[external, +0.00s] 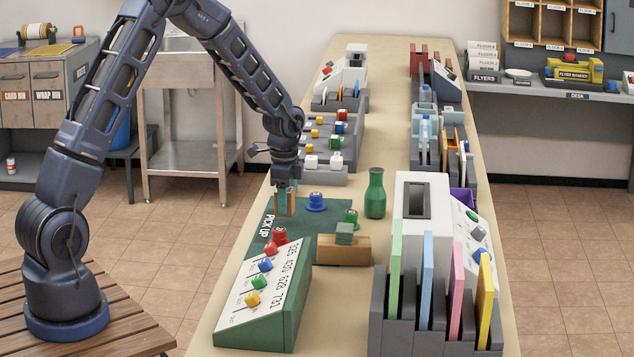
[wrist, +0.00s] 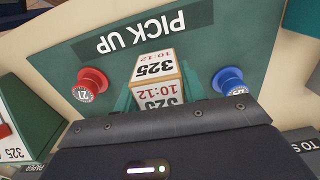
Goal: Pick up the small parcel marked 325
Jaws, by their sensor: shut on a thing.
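The small parcel (wrist: 157,68) shows in the wrist view with white labels reading 325 and 10:12 on two faces. It sits between the green fingertips of my gripper (wrist: 158,92), which is shut on it. In the external view my gripper (external: 285,187) points down over the green PICK UP mat (external: 330,211). The tan parcel (external: 284,206) shows below its fingers at the mat's far left. I cannot tell whether it touches the mat.
A blue-knobbed piece (external: 316,202) and a red one (external: 279,236) stand near the parcel. A green bottle (external: 375,193), a wooden block (external: 343,250) and a green sloped panel (external: 262,295) are close by. Sorting racks line the table's right side.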

